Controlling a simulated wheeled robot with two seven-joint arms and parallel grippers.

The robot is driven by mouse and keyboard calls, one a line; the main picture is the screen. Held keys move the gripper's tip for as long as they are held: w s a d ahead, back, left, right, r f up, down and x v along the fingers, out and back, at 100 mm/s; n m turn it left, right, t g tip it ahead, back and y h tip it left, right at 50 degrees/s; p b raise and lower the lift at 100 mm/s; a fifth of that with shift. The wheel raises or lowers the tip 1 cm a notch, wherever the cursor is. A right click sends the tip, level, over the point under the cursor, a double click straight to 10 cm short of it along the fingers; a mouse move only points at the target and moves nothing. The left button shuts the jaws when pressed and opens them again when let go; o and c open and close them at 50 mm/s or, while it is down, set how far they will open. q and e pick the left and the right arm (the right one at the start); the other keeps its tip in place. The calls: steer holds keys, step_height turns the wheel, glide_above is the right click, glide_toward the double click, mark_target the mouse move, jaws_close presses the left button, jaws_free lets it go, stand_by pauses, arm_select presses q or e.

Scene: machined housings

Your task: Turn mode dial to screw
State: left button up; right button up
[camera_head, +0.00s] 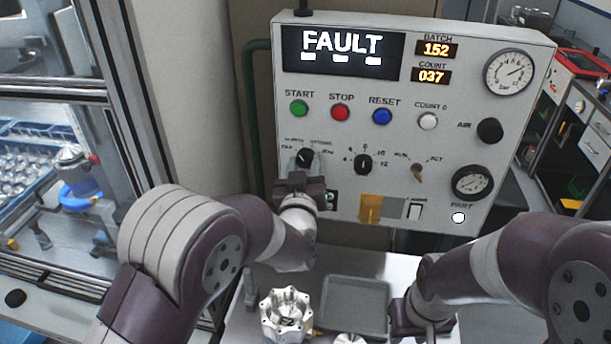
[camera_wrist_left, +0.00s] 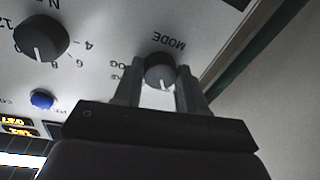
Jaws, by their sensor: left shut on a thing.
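The mode dial (camera_head: 305,156) is a black knob at the lower left of the grey control panel (camera_head: 455,130). Small labels arc above it, too small to read. My left gripper (camera_head: 304,174) reaches up to it from below. In the left wrist view the fingers (camera_wrist_left: 160,85) stand on both sides of the mode dial (camera_wrist_left: 158,70), shut on it. That view shows the panel upside down, with the word MODE beside the knob and the knob's white mark toward the picture's bottom. My right gripper (camera_head: 423,318) is low over the table; its fingers are not clear.
The screen (camera_head: 343,51) reads FAULT. START (camera_head: 299,108), STOP (camera_head: 340,113) and RESET (camera_head: 382,116) buttons sit above the dial; another black knob (camera_head: 363,164) is to its right. A grey tray (camera_head: 355,290) and a metal housing (camera_head: 286,312) are on the table below.

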arm_select(q)
steer(key=shift+f+m+b, duration=0.2)
steer(key=shift+m+b, duration=0.45)
steer(key=shift+m, duration=0.45)
steer(key=o, duration=1.1)
steer(key=shift+a+r, duration=0.1)
steer(key=shift+c, duration=0.2)
steer(key=shift+s, duration=0.1)
